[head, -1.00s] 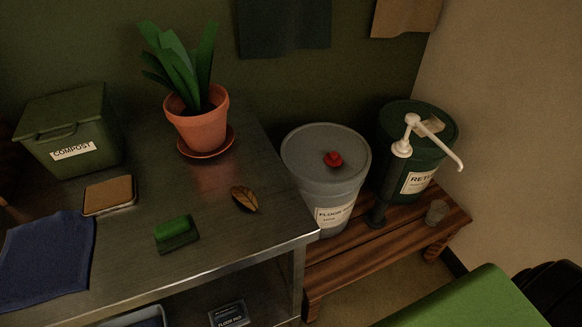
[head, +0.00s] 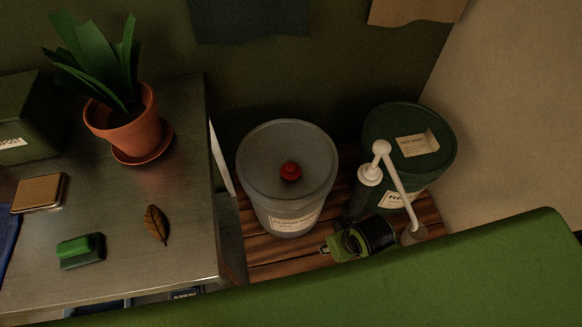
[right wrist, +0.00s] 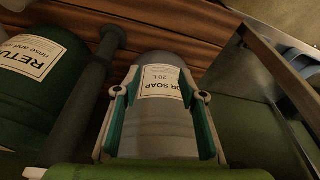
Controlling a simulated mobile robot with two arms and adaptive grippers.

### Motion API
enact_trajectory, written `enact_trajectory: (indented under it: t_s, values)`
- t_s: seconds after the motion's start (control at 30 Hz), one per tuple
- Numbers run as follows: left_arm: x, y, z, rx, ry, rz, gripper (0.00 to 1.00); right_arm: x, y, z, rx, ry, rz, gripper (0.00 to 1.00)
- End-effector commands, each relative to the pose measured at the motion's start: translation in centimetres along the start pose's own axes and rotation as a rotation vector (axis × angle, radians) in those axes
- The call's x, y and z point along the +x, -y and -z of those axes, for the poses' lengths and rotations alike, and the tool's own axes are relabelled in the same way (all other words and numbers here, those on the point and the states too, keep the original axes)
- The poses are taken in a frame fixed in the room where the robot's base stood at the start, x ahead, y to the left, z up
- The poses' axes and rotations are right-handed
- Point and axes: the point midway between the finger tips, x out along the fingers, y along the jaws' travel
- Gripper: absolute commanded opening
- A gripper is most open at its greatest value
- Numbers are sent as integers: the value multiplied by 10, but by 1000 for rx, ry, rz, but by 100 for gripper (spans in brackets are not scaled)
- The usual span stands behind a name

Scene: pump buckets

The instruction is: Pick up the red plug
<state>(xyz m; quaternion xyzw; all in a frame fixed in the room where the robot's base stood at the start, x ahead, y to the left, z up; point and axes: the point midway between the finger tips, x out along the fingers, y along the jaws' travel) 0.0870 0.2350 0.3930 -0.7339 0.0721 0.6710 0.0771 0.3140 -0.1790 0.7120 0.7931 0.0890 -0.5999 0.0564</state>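The red plug (head: 290,171) sits on the lid of the grey bucket (head: 262,150), which stands on the wooden bench in the head view. My right gripper (head: 330,247) is low at the bucket's front right, below the level of the plug and apart from it. In the right wrist view its two fingers (right wrist: 160,95) are spread and empty. The grey bucket (right wrist: 158,122) with its floor soap label shows between and beyond them. The plug is not visible in the right wrist view. My left gripper is not in view.
The metal table (head: 185,215) on the left holds a potted plant (head: 126,120), a leaf (head: 156,224) and a green-topped brush or sponge (head: 80,250). Space above the plug looks clear.

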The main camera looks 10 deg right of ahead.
Motion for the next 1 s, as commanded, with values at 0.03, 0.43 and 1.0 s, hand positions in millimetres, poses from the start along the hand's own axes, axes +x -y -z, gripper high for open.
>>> enact_trajectory:
  t_s: [0.03, 0.43, 1.0]
  values:
    - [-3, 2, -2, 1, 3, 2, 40, -10, 9, 22, -21, -18, 25, 38]
    - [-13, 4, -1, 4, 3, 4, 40, -68, 82, 131, -258, -30, 208, 38]
    - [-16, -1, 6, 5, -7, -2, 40, -142, 44, 263, -577, 237, 94, 38]
